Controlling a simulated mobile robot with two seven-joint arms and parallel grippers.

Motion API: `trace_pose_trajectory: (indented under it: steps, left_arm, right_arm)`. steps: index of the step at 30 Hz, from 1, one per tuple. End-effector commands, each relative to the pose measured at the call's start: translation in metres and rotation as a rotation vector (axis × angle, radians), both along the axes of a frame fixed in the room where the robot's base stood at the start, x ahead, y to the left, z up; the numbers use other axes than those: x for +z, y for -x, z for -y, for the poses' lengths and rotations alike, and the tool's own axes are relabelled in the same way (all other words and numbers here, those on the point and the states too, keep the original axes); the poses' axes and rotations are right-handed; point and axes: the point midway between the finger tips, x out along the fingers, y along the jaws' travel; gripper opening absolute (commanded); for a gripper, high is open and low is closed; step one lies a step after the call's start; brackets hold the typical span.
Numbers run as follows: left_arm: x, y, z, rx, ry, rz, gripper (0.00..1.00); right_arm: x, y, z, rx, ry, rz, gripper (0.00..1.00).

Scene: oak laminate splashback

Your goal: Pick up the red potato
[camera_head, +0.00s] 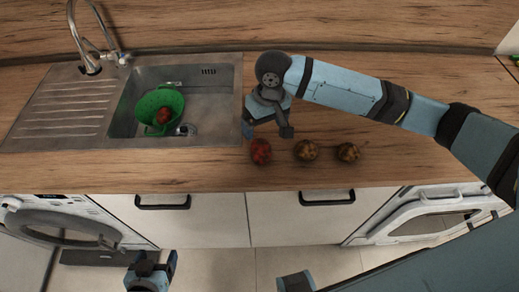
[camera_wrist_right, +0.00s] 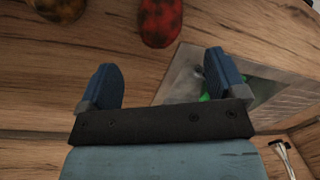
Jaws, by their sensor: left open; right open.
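A red potato (camera_head: 261,151) lies on the wooden counter just right of the sink, and it also shows at the top of the right wrist view (camera_wrist_right: 160,20). My right gripper (camera_head: 268,130) is open and empty above the counter, close to this potato on its far side. Another red potato (camera_head: 163,115) is in the green colander. My left gripper (camera_head: 151,268) is low in front of the cabinets, open and away from the counter.
Two brownish potatoes (camera_head: 306,150) (camera_head: 348,152) lie in a row to the right of the red one. The green colander (camera_head: 150,101) stands in the sink (camera_head: 215,120). A tap (camera_head: 91,66) rises behind the drainer. Cabinets and an open round appliance door (camera_head: 60,232) are below the counter.

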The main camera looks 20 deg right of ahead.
Motion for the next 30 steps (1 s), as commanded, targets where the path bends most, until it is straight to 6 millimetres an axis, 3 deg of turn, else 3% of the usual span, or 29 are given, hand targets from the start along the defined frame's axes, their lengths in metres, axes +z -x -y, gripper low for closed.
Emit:
trace_pose_trajectory:
  steps: [4, 13, 21, 30]
  left_arm:
    - [0.001, 0.0, -0.001, 0.0, -0.001, 0.0, 0.77]
    - [0.002, 0.0, -0.001, 0.0, -0.001, 0.001, 0.77]
    - [0.006, -0.001, -0.001, 0.002, -0.001, 0.002, 0.77]
    - [0.006, -0.001, 0.0, 0.002, -0.001, 0.002, 0.77]
  right_arm:
    - [-0.028, 0.001, -0.003, 0.0, 0.0, -0.002, 0.9]
    - [-0.053, 0.003, -0.006, 0.001, -0.001, 0.0, 0.9]
    - [-0.09, 0.008, -0.01, 0.001, -0.001, 0.001, 0.9]
    - [-0.096, 0.008, -0.01, 0.002, -0.002, 0.003, 0.9]
